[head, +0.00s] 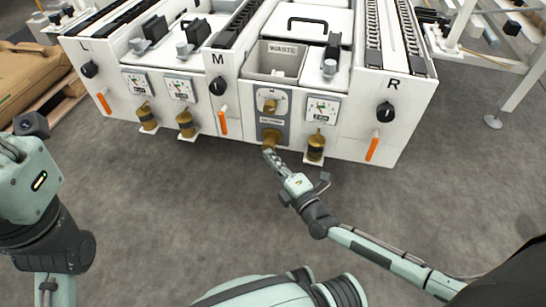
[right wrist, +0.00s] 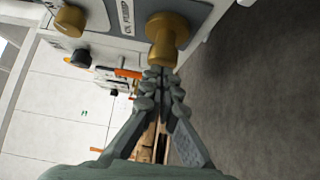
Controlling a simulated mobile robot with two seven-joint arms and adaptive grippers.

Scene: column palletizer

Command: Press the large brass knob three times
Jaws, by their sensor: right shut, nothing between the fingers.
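The large brass knob (head: 270,136) sits low on a grey panel on the front of the white machine, below a smaller brass knob (head: 269,104). The shut fingers also show in the wrist view (right wrist: 160,78). I cannot tell whether they touch the knob. My left arm shows at the left, but its gripper is not visible.
A dial gauge (head: 321,109) and a brass fitting (head: 316,146) are right of the panel. An orange handle (head: 373,149) and black knob (head: 385,112) are farther right. A waste bin (head: 276,62) is above. The grey floor before the machine is clear.

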